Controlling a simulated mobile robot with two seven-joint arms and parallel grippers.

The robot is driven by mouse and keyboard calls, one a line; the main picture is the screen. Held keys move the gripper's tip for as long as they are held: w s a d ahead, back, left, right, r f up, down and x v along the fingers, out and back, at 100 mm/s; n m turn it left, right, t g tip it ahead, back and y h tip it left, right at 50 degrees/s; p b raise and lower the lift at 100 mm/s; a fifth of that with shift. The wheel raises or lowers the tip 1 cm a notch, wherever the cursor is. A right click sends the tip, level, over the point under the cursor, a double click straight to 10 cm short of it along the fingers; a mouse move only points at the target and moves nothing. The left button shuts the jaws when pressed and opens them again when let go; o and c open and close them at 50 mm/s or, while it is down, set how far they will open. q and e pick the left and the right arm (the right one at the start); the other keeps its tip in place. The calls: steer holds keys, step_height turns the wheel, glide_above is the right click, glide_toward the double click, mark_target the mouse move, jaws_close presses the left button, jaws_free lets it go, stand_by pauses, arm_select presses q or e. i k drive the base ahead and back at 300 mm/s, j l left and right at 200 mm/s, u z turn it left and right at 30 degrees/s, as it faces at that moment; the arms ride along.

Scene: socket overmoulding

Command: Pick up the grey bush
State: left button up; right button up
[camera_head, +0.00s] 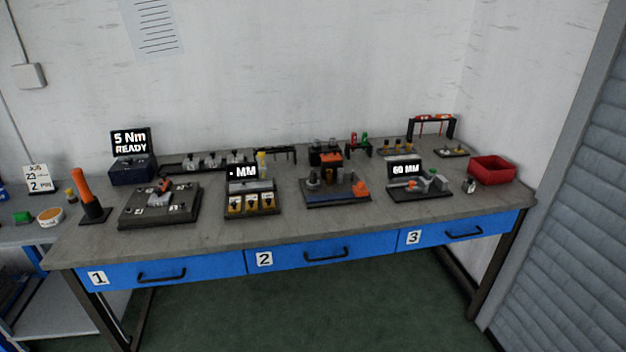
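A small grey rounded piece (468,186) stands on the bench top at the right, just left of the red bin. It may be the grey bush, but it is too small to tell for certain. Other small grey parts sit on the fixture with the "60 MM" display (406,169) and on the dark rack (212,163) at the back left; I cannot tell whether any of them is a bush. Neither of my grippers is in view.
The grey workbench (330,230) has a clear front strip above blue drawers marked 1, 2 and 3. A red bin (492,170) stands at the right end. Several fixtures, an orange-handled tool (84,190) and a "5 Nm READY" display (131,142) fill the back and left.

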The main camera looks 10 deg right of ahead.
mark_target(313, 178)
steer(key=i+z, duration=0.1)
steer(key=z, duration=0.3)
steer(key=j+z, duration=0.15)
steer(key=z, duration=0.25)
steer(key=i+j+z, duration=0.1)
steer(key=z, duration=0.3)
steer(key=i+j+z, duration=0.1)
steer(key=j+z, duration=0.15)
steer(key=j, duration=0.2)
steer(key=i+j+z, duration=0.1)
steer(key=j+z, duration=0.15)
steer(key=j, duration=0.2)
steer(key=j+z, duration=0.1)
steer(key=j, duration=0.85)
steer(key=i, duration=0.05)
